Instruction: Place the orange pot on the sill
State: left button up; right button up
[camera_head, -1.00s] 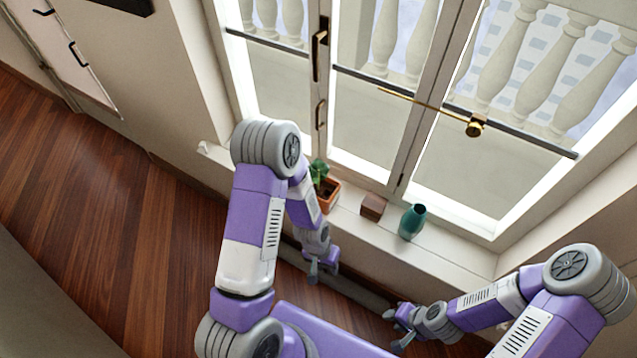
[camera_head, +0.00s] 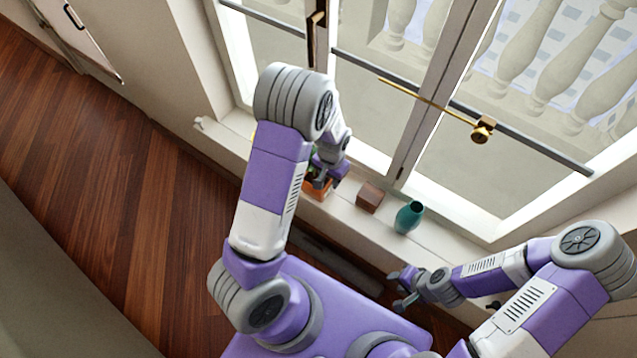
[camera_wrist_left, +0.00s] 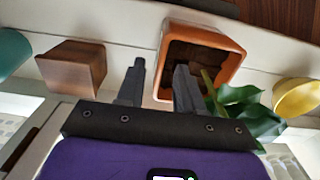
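The orange pot (camera_head: 318,190) stands on the white sill (camera_head: 440,246) below the window, partly hidden by my left gripper (camera_head: 328,176). In the left wrist view the square orange pot (camera_wrist_left: 238,62) shows dark soil inside and green leaves (camera_wrist_left: 254,112) at its near right side. My left gripper (camera_wrist_left: 159,66) is open in that view. One finger is outside the pot's left wall and the other overlaps the pot's opening, so the wall appears between them; contact cannot be told. My right gripper (camera_head: 396,290) is open and empty, low in front of the sill.
A brown wooden box (camera_head: 369,197) and a teal vase (camera_head: 409,217) stand on the sill right of the pot. A yellow pot (camera_wrist_left: 298,97) is on the pot's other side. Wooden floor lies left.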

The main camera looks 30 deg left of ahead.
pick_arm(q)
jog(key=shift+f, duration=0.55)
jog(key=shift+r, duration=0.1)
grip_shut()
dwell(0.9)
